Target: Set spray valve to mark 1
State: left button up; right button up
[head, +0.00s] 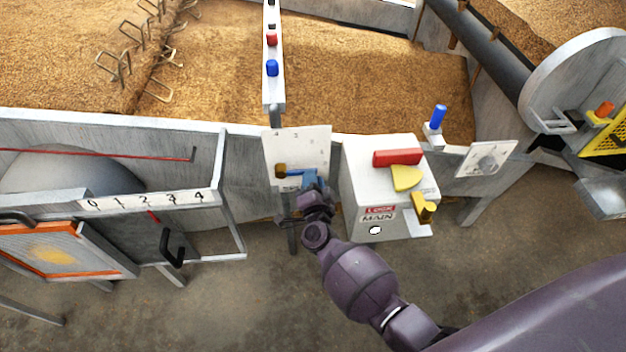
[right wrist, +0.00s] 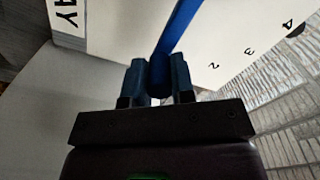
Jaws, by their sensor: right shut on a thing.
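The spray valve is a white panel (head: 300,142) with a blue lever (head: 300,173) in front of it and a brass-brown fitting at the lever's left end. In the head view the lever lies roughly level. My right gripper (head: 312,187) is at the lever's right end, shut on it. In the right wrist view the blue lever (right wrist: 180,32) runs up from between the two fingers (right wrist: 160,82). The white panel (right wrist: 220,25) behind shows marks 2, 3 and 4 and the letters "AY". Mark 1 cannot be made out there. My left gripper is not in view.
A white box (head: 360,190) labelled "LOCK MAIN" with red, yellow and brass-coloured parts stands just right of my right gripper. A post (head: 272,95) with red and blue buttons rises behind the panel. A numbered scale (head: 150,200) is at left. Grain bins lie behind.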

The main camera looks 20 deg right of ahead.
grip_shut()
jog(key=r, duration=0.1)
jog(key=r+n+p, duration=0.1)
jog(key=n+p, duration=0.1)
jog(key=shift+w+a+r, duration=0.1)
jog(key=shift+w+r, duration=0.15)
jog(key=shift+r, duration=0.15)
jog(key=shift+a+r+n+p, duration=0.1)
jog(key=shift+r+n+p, duration=0.25)
jog(key=shift+p, duration=0.3)
jog(key=shift+a+r+n+p, duration=0.1)
jog(key=shift+n+p, duration=0.35)
jog(key=shift+n, duration=0.2)
jog(key=shift+s+f, duration=0.15)
jog(key=shift+f, duration=0.05)
jog(key=o, duration=0.7)
grip_release()
jog(key=shift+c, duration=0.2)
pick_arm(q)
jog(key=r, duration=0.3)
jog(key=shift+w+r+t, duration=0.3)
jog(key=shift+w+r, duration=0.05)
pick_arm(e)
jog(key=shift+f, duration=0.1)
